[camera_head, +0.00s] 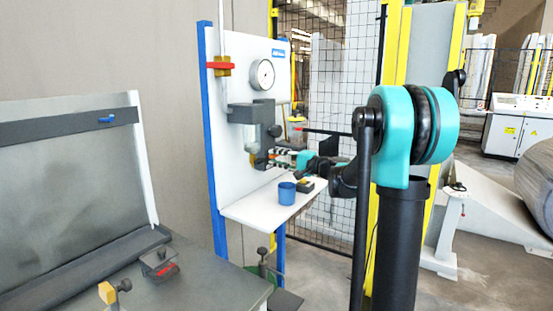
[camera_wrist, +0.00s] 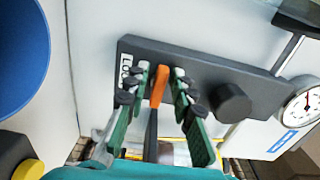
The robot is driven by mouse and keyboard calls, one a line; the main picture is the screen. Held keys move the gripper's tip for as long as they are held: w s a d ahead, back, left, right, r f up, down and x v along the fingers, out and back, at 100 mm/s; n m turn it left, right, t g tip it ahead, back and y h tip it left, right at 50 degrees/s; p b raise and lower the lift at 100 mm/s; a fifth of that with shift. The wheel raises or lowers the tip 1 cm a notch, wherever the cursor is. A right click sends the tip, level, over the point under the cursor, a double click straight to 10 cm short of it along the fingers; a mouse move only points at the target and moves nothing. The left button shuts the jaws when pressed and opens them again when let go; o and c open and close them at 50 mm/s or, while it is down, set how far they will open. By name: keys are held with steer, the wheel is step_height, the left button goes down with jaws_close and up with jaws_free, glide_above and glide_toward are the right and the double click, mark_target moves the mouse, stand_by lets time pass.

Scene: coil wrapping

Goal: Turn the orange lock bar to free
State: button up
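The orange lock bar (camera_wrist: 160,85) shows in the wrist view against a dark grey housing (camera_wrist: 205,78), next to a partly hidden label starting "LO". My gripper (camera_wrist: 161,75) has its two green fingers on either side of the bar, tips near the housing. The fingers look apart, with narrow gaps beside the bar; contact is not clear.
A black round knob (camera_wrist: 231,102) sticks out of the housing near my right finger. A gauge (camera_head: 262,74) is above the housing. A blue cup (camera_head: 287,193) and a small dark box (camera_head: 306,185) stand on the white shelf (camera_head: 250,212) below my gripper.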

steer(key=shift+o, duration=0.3)
steer(key=v, duration=1.2)
